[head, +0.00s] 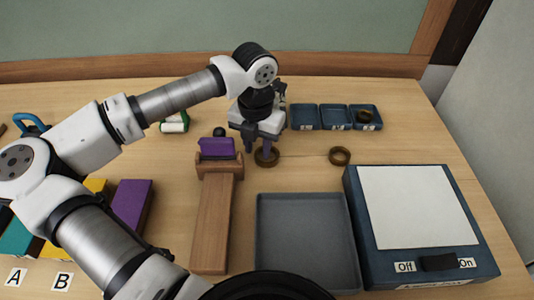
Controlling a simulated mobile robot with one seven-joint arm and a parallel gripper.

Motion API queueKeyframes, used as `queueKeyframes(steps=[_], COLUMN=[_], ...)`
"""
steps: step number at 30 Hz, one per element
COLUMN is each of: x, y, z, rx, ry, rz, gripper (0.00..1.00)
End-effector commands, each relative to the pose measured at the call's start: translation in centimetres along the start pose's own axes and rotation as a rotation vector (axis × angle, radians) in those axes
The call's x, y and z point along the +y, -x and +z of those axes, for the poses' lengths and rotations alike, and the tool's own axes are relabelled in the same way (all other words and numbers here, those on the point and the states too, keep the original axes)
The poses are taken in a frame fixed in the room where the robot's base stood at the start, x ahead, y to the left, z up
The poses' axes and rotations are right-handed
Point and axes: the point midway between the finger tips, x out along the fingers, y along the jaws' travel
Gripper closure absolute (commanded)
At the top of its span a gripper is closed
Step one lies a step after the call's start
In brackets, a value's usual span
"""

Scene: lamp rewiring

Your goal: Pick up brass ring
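One brass-brown ring (266,158) lies on the table beneath my gripper. A second, similar ring (340,156) lies on the table to the right, and a third brown ring (365,116) sits in the rightmost small blue bin. I cannot tell by sight which one is the brass ring. My gripper (260,150) points down at the first ring with its fingers apart. The fingertips are low, close to that ring's left and back edges. The gripper partly hides the ring, and I cannot see whether they touch.
Small blue bins (304,117) stand behind and right of my gripper. A wooden stand with a purple block (217,148) is close on the left. A grey tray (258,235) lies in front. A white-topped light box (355,215) with an Off/On switch stands at the right.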

Motion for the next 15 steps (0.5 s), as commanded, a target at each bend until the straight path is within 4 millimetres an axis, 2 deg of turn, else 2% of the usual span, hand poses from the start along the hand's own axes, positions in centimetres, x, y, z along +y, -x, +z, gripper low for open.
queueKeyframes(steps=[1,7,15], x=[0.00,0.01,0.01], y=[0.01,0.03,0.05], z=[0.00,0.00,0.01], rx=[0.000,0.000,0.000], ry=[0.000,0.000,0.000], rz=[0.000,0.000,0.000], gripper=[0.72,0.98,1.00])
